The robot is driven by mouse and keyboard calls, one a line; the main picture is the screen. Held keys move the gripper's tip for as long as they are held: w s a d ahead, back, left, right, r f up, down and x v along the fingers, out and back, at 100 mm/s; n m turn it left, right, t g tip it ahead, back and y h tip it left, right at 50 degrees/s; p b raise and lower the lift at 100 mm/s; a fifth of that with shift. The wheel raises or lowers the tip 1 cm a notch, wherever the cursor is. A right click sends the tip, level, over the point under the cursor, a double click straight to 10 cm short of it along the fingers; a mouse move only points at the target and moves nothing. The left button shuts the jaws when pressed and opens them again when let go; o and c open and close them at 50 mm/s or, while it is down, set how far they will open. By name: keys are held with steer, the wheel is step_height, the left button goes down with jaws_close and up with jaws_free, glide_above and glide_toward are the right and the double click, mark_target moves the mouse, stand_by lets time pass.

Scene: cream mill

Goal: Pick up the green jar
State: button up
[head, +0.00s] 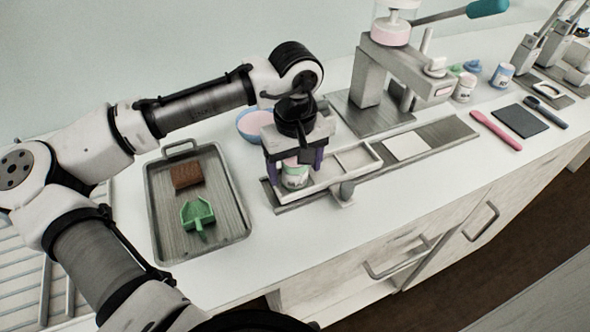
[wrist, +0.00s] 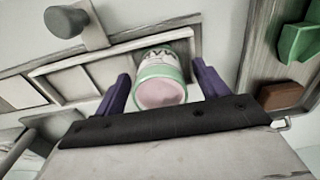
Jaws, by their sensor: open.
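The green jar (head: 295,180) is white with green bands, and stands at the left end of the pale carriage on the machine's rail. In the wrist view the jar (wrist: 161,90) shows its open top with pink inside and dark lettering on its side. My gripper (head: 294,168) is over the jar, with its purple fingers pointing down on either side of it. In the wrist view my gripper (wrist: 163,74) is open, with a finger left and right of the jar and a visible gap on both sides. The jar's upper part is partly hidden in the head view.
A metal tray (head: 237,222) with a brown block (head: 187,175) and a green scoop (head: 197,214) lies left. A blue bowl (head: 252,124) stands behind my gripper. The mill's press (head: 372,75) rises at the right. More jars (head: 464,88) stand farther right.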

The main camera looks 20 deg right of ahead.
steer(key=c, duration=1.1)
steer(key=shift+r, duration=0.1)
